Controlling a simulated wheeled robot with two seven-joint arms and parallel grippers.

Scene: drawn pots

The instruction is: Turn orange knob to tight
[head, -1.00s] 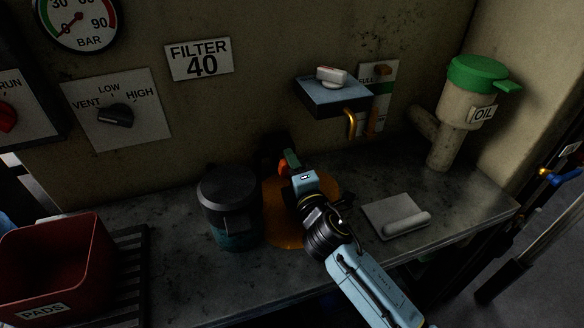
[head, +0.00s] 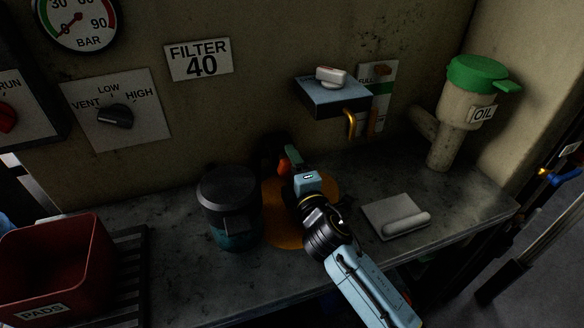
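A small orange part (head: 284,168), which looks like the orange knob, shows low on the back wall, mostly hidden behind my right gripper. A dark round shape (head: 271,150) sits behind it. My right gripper (head: 290,160) reaches in from the lower right with its tip at the orange part. A dark green piece shows at the tip. The fingers are hidden or too dark to tell whether they are open or shut on the knob. No tight mark can be read there. My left gripper is not in view.
An orange disc (head: 277,226) lies under my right arm. A dark lidded jar (head: 229,205) stands close on its left, and a grey plate with a roller-like bar (head: 397,217) on its right. A red bin (head: 55,265) is at left, an oil container (head: 465,105) at right.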

